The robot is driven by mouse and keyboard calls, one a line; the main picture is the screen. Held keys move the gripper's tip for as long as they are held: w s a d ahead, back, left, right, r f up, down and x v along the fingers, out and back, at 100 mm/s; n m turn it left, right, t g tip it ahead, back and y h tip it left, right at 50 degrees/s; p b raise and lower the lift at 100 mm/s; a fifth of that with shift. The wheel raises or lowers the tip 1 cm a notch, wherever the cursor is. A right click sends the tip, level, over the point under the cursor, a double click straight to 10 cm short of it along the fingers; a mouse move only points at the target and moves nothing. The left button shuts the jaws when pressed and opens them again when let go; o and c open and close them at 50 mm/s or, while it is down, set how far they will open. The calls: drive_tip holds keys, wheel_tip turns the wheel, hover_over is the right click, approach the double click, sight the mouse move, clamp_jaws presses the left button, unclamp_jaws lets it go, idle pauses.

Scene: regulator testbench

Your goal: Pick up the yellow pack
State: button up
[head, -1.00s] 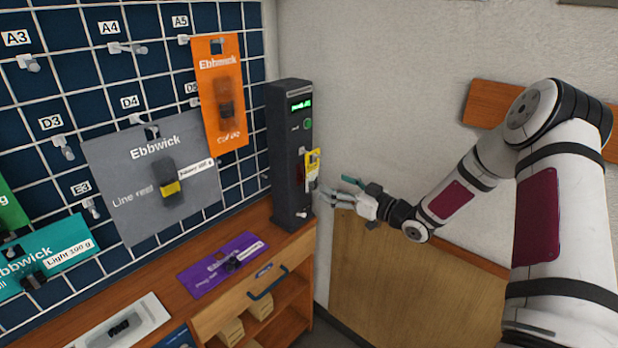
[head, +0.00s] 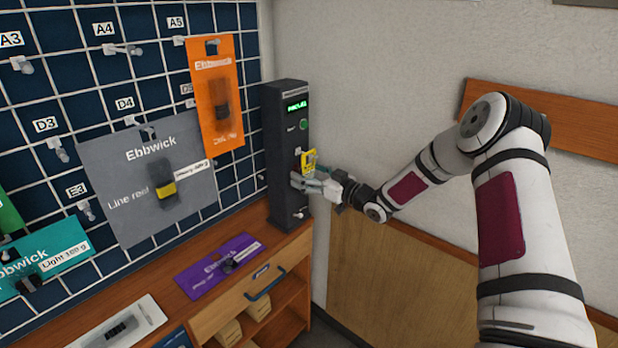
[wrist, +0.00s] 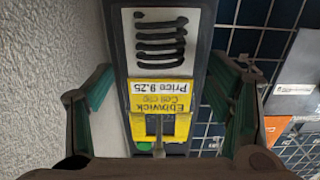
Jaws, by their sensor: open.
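The yellow pack (head: 309,160) hangs on the front of a dark upright machine (head: 284,150) in the head view. In the wrist view the yellow pack (wrist: 160,110) appears upside down, with a price label reading 9.25 and a cut-out in its yellow card. My gripper (head: 303,182) is at the machine's front, just below the pack in the head view. In the wrist view its two fingers (wrist: 168,100) stand apart, one on each side of the pack, with gaps between. The pack's lower part is partly hidden by my gripper in the head view.
A wire grid wall with an orange pack (head: 217,95) and a grey pack (head: 150,178) is left of the machine. A purple pack (head: 218,265) lies on the wooden counter. A pale wall stands close on the right.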

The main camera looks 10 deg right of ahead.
drive_tip(key=shift+c, duration=0.5)
drive_tip(key=c, duration=1.3)
drive_tip(key=shift+r, duration=0.1)
